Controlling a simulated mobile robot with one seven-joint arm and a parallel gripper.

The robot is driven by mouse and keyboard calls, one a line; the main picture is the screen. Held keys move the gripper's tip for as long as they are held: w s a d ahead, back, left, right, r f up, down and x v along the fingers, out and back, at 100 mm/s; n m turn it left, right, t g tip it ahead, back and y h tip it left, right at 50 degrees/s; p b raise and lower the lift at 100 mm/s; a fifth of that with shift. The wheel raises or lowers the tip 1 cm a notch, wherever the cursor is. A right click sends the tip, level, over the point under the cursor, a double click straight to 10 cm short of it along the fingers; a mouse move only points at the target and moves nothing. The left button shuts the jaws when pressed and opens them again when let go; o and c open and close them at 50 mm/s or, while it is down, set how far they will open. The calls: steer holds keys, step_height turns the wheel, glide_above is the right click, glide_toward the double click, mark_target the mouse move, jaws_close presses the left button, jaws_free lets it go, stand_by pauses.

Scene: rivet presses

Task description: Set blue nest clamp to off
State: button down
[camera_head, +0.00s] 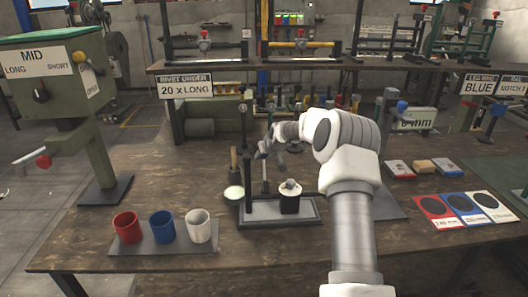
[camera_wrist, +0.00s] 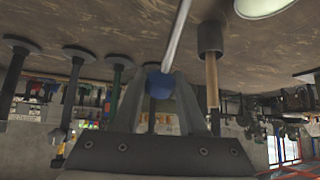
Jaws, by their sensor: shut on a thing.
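My gripper (camera_head: 263,150) is over the middle of the workbench, at a small press stand with a grey base (camera_head: 262,211) and a dark upright post (camera_head: 245,150). In the wrist view, my gripper's fingers (camera_wrist: 160,98) are shut around a blue ball knob (camera_wrist: 160,84). The knob sits at the end of a thin pale metal rod (camera_wrist: 178,35), the clamp lever. In the head view, the rod (camera_head: 265,180) stands nearly upright below my gripper, and the knob is hidden there or too small to tell.
A dark block with a pale top (camera_head: 290,197) stands on the base's right. A wooden-handled tool (camera_head: 233,160) is close to my gripper's left. Red (camera_head: 126,227), blue (camera_head: 161,226) and white (camera_head: 198,226) cups stand at front left. A green press (camera_head: 75,90) is far left.

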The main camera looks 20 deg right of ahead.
steer(key=shift+w+d+f+b, duration=0.15)
steer(key=shift+w+f+b, duration=0.15)
steer(key=shift+w+f, duration=0.2)
steer(key=shift+f, duration=0.1)
steer(key=shift+c, duration=2.4)
jaws_free()
steer(key=v, duration=1.7)
steer(key=shift+p, duration=0.35)
steer(key=shift+s, duration=0.15)
